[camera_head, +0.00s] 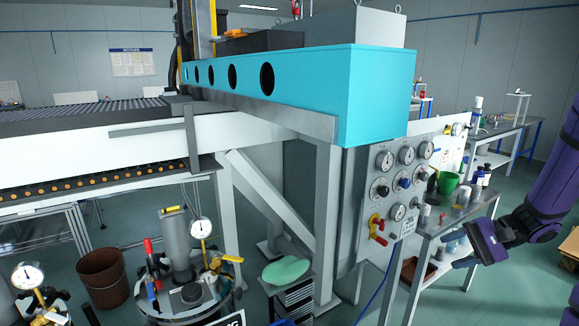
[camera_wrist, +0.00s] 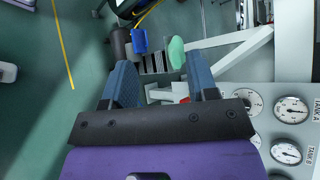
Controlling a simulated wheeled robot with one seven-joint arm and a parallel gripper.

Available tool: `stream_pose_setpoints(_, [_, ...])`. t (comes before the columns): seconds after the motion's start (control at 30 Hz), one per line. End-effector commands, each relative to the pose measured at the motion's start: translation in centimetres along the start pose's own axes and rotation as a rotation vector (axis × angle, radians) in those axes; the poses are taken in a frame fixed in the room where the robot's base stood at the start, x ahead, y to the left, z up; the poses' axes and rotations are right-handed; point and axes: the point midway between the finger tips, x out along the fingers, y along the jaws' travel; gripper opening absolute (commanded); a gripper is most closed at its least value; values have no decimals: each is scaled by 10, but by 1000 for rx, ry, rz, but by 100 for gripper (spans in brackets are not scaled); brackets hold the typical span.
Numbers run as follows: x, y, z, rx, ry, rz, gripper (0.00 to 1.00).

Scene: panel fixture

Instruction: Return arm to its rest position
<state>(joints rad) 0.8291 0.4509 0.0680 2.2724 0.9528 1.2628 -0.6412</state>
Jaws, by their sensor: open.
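My arm (camera_head: 552,195) is purple and comes in from the right edge in the head view. My gripper (camera_head: 472,245) is in front of the side table at the right, pointing left. In the wrist view my gripper (camera_wrist: 161,80) has its two blue-grey fingers spread apart with nothing held between them. The panel (camera_head: 402,185) with several round gauges is to the left of my gripper in the head view, apart from it. In the wrist view the gauge panel (camera_wrist: 270,133) lies to the right of the fingers.
The side table (camera_head: 455,222) carries cups and a green bucket (camera_head: 447,183), close behind my gripper. A turquoise beam (camera_head: 375,95) overhangs the panel. A pressure vessel (camera_head: 190,295) and a brown bin (camera_head: 102,278) stand at the lower left. Open floor (camera_wrist: 35,110) shows left in the wrist view.

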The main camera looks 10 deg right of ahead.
Motion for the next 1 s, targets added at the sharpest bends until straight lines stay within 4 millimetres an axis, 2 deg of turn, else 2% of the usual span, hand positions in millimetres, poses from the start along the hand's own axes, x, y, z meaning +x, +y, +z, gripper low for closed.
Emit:
stream_pose_setpoints(0.1, [9,-24,30,-73,-16,130,53])
stream_pose_setpoints(0.4, [22,-63,104,-255,0,428,53])
stream_pose_setpoints(0.7, [24,-85,174,-464,89,671,53])
stream_pose_setpoints(1.0, [15,-95,238,-698,244,834,53])
